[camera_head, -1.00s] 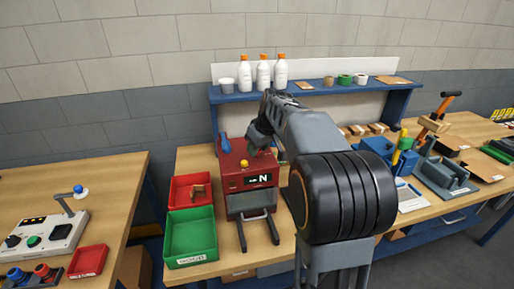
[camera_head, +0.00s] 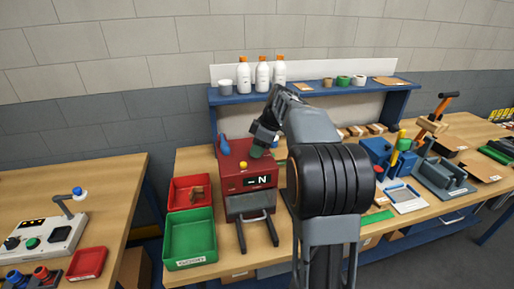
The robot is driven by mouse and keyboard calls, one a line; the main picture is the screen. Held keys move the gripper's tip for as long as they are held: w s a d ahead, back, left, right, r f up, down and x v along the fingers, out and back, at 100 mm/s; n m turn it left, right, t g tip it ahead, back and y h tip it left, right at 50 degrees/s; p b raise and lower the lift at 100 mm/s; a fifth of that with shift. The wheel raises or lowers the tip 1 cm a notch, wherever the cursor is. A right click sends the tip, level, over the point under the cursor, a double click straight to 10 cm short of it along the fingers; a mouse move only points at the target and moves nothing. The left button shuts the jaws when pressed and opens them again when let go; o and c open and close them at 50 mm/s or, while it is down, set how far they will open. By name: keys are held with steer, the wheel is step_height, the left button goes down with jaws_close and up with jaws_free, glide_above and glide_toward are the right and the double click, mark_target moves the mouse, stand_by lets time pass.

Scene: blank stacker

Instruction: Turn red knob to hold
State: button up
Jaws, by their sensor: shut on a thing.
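The red machine (camera_head: 232,163) stands on the middle workbench, with a dark panel on its front showing a white N (camera_head: 262,180). A yellow button (camera_head: 243,165) sits on its front face and a blue handle (camera_head: 224,146) on its top left.
A red bin (camera_head: 174,199) and a green bin (camera_head: 169,240) stand left of the machine. A blue shelf (camera_head: 312,95) with white bottles is behind it. Blue fixtures (camera_head: 375,150) stand to the right. A control box (camera_head: 45,240) is on the left bench.

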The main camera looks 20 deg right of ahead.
stand_by(0.3)
steer(key=o, duration=0.9)
steer(key=p+v, duration=0.1)
steer(key=v, duration=1.2)
steer(key=shift+d+r, duration=0.2)
steer(key=shift+r, duration=0.2)
